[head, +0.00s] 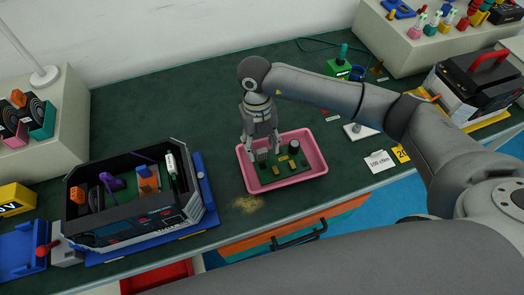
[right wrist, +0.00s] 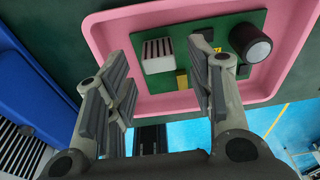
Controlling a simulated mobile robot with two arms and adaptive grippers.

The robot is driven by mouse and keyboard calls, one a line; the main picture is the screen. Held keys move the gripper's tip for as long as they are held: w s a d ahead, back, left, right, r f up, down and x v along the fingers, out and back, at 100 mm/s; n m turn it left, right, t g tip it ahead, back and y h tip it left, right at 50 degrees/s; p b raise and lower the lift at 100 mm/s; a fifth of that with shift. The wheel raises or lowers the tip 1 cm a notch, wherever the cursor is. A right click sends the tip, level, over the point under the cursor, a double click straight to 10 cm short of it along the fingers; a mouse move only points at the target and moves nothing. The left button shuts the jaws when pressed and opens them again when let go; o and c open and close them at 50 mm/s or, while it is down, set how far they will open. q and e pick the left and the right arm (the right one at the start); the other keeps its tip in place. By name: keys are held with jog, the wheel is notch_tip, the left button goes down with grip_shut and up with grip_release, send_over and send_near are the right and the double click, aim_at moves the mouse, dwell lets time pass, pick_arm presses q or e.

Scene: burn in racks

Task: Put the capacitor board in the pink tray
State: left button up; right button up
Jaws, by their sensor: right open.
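The capacitor board (head: 275,177) is a green board with a dark round capacitor, a pale ribbed block and small yellow parts. It lies inside the pink tray (head: 316,174) on the dark green bench. In the right wrist view the board (right wrist: 212,85) also lies within the walls of the pink tray (right wrist: 105,30). My right gripper (head: 261,150) is at the left part of the tray, over the board's ribbed block end. Its fingers (right wrist: 160,95) are spread and nothing is between them that they grip. My left gripper is not in view.
An open black case (head: 130,195) with coloured parts stands left of the tray on a blue base. Brown grains (head: 248,204) lie near the bench's front edge. A white card (head: 379,161) and a black device with a red handle (head: 480,85) are to the right.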

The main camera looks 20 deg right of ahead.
notch_tip(320, 180, up, 9)
jog(key=w+b, duration=0.1)
jog(key=shift+w+b, duration=0.15)
jog(key=shift+b, duration=0.25)
jog(key=shift+a, duration=0.1)
